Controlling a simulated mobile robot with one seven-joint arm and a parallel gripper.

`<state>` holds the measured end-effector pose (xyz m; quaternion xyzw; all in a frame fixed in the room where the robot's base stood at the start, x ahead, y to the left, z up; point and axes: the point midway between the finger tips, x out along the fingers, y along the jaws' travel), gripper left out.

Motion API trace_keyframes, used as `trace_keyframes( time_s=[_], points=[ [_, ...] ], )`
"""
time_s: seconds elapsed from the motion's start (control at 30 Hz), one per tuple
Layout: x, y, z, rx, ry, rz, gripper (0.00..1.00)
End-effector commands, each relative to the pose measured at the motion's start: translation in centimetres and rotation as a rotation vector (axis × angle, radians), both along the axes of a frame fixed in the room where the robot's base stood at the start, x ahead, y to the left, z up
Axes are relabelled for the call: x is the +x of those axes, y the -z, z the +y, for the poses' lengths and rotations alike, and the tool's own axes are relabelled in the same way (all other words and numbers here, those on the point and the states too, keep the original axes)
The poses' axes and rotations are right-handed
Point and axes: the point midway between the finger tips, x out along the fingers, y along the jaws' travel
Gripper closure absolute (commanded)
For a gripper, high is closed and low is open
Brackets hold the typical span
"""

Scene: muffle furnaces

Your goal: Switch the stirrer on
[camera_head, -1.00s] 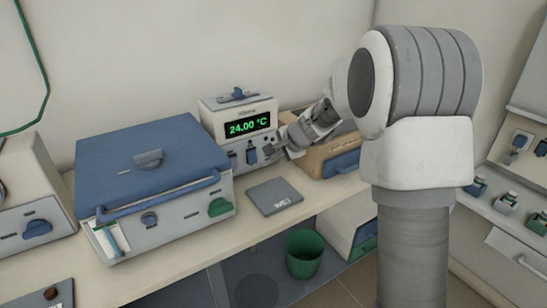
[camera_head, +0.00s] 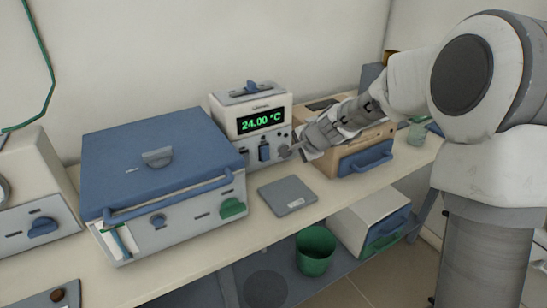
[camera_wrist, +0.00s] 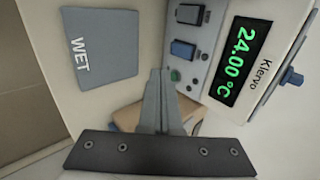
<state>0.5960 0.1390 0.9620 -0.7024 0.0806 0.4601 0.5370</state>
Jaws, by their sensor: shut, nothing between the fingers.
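A white instrument (camera_head: 232,112) with a green display reading 24.00 °C stands on the bench against the wall. Its front has a blue rocker switch (camera_head: 264,150) below the display. I cannot tell from a label which one runs the stirrer. My gripper (camera_head: 291,152) is shut and empty at the panel's lower right.
A blue-lidded furnace (camera_head: 157,185) stands left of the instrument. A grey pad marked WET (camera_head: 287,195) lies in front. A tan box with a blue handle (camera_head: 350,158) is close on the right, under my arm. A green bin (camera_head: 315,252) stands below the bench.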

Motion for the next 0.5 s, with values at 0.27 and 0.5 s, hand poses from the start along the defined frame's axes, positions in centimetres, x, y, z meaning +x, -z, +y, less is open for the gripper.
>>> trace_keyframes(
  time_s=[0.27,0.5],
  points=[
    [0.4,0.6,0.3,0.001,-0.001,0.000,1.00],
    [2.5,3.5,1.7,0.001,-0.002,0.003,1.00]
  ],
)
